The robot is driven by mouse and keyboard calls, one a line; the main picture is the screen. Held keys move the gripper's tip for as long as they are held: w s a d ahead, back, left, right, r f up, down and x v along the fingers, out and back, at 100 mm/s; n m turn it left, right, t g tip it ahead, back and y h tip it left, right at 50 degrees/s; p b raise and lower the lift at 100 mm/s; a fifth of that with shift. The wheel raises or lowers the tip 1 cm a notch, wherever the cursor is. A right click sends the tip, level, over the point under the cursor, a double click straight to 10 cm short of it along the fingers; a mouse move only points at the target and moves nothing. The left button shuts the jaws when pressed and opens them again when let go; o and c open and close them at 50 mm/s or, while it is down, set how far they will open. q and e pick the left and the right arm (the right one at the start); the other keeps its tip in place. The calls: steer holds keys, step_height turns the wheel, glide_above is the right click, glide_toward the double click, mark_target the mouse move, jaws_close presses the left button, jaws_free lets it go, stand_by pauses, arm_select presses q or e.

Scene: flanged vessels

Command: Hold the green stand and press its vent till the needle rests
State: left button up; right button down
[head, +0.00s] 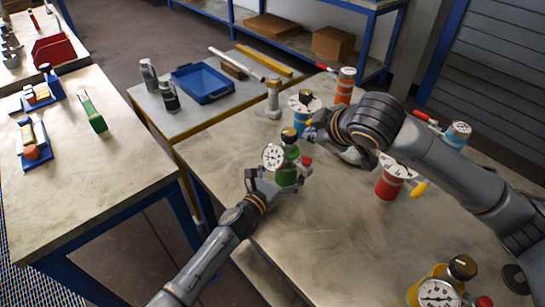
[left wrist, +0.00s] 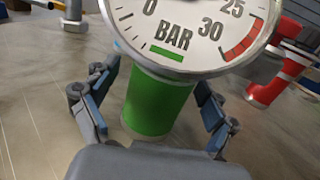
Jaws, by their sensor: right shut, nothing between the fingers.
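The green stand (head: 287,177) stands upright on the near table, with a white dial gauge (head: 273,157), a black-and-brass cap (head: 289,134) and a red knob (head: 306,161). My left gripper (head: 275,182) has its fingers either side of the stand. In the left wrist view the green body (left wrist: 155,103) is between the fingers, with a gap visible at the left finger. The gauge (left wrist: 185,30) fills the top there; 0, 25, 30 and BAR show, but no needle does. My right gripper (head: 310,132) is shut and empty, just right of the cap.
A blue vessel (head: 301,123) stands close behind my right gripper. Red (head: 389,186), orange (head: 344,87) and yellow (head: 425,286) vessels stand on the same table. A blue tray (head: 203,83) is on the table behind. Tabletop left of and in front of the green stand is clear.

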arm_select(q)
steer(key=v, duration=1.2)
steer(key=shift+s, duration=0.1)
arm_select(e)
steer(key=shift+s+f, duration=0.1)
